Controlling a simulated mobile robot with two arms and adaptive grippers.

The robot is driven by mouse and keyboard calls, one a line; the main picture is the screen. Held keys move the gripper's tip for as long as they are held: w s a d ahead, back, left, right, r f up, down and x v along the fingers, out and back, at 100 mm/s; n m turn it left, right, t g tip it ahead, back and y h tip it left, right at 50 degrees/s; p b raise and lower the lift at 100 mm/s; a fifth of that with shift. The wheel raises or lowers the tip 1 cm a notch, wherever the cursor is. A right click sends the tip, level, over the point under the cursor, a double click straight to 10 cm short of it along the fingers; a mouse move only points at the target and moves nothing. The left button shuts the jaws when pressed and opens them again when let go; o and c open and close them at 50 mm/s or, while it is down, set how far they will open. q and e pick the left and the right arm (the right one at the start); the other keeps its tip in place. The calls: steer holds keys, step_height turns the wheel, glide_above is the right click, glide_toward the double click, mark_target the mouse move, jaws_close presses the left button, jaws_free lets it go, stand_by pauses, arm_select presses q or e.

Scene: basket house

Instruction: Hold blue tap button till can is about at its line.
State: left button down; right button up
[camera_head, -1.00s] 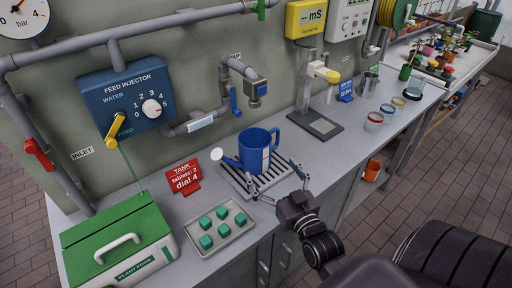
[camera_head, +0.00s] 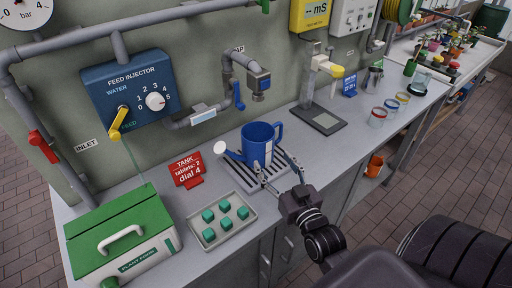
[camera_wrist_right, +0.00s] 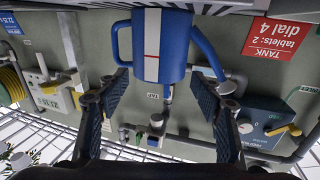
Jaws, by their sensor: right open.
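The blue can (camera_head: 258,147), with a spout on its left, a handle on its right and a white strip, stands upright on the slatted drip tray (camera_head: 240,177). In the right wrist view, upside down, the can (camera_wrist_right: 171,45) shows a red line on its strip. The water level inside is hidden. My left gripper is out of view.
A red tank sign (camera_head: 186,171) and a tray of teal tablets (camera_head: 246,231) lie left of the can. The feed injector (camera_head: 130,95) is on the wall. A meter stand (camera_head: 320,119) and glass jars (camera_head: 378,117) are to the right.

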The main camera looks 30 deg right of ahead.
jaws_close()
stand_by(1.4)
